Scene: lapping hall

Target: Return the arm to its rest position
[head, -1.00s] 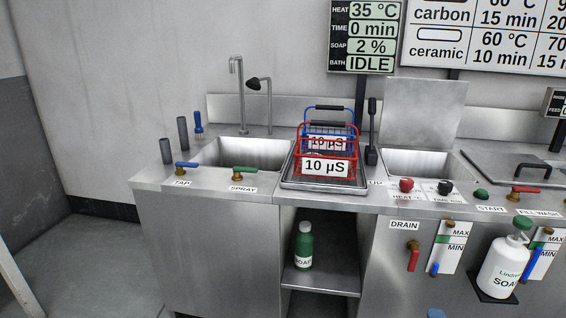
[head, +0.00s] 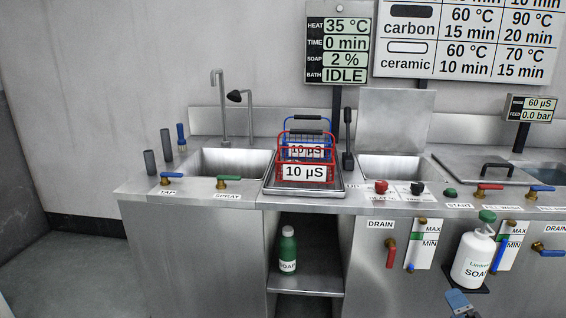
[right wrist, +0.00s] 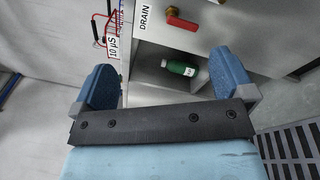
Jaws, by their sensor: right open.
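My right gripper (head: 460,303) shows at the bottom edge of the head view, in front of the counter, below the white soap bottle. Only a small blue part of it is visible there. In the right wrist view both blue fingers of the right gripper (right wrist: 165,85) are spread wide apart with nothing between them. Beyond them are the cabinet front and the open shelf with the green bottle (right wrist: 180,68). My left gripper is in neither view.
A steel counter (head: 240,197) carries sinks, taps and a red and a blue basket (head: 305,172) on a tray. A white soap bottle (head: 473,258) stands on a front bracket. A red drain lever (head: 390,254) sticks out. Open floor (head: 65,270) lies at left.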

